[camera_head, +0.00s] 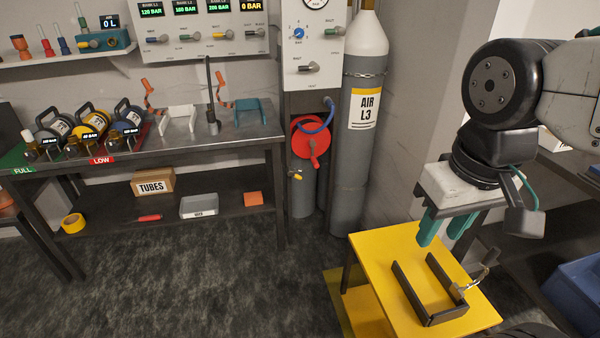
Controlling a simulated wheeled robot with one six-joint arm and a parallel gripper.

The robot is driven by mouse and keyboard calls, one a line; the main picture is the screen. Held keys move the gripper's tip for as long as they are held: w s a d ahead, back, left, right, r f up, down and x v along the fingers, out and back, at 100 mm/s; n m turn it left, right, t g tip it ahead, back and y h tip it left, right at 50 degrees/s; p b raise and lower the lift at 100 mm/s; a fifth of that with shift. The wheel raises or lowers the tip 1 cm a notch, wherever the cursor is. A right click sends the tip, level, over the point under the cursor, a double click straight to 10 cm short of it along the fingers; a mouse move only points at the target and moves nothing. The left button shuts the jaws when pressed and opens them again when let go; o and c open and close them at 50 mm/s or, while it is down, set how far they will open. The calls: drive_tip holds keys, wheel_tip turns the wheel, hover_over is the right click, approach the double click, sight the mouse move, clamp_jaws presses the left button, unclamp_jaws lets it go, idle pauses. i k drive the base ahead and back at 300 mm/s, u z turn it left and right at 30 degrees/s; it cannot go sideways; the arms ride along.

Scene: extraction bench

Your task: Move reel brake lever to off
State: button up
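A red hose reel (309,136) is mounted below the grey gauge panel, with a blue hose at its upper right. A small lever with a yellow tip (296,175) sticks out just below and left of the reel; it looks like the reel brake lever. Its markings are too small to read, so I cannot tell its setting. My gripper (443,234) is at the right with its teal fingers pointing down, apart and empty. It is above the yellow stand and well away from the reel and lever.
A tall grey AIR L3 cylinder (360,125) stands just right of the reel, between it and my gripper. A yellow stand (376,262) with a dark frame and metal clamp is below my gripper. A steel bench (225,138) is at left. The dark floor in front is clear.

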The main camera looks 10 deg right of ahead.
sight(290, 170)
drive_tip(key=k, duration=0.65)
drive_tip(key=u, duration=0.75)
drive_tip(key=i, duration=2.3)
drive_tip(key=z, duration=0.8)
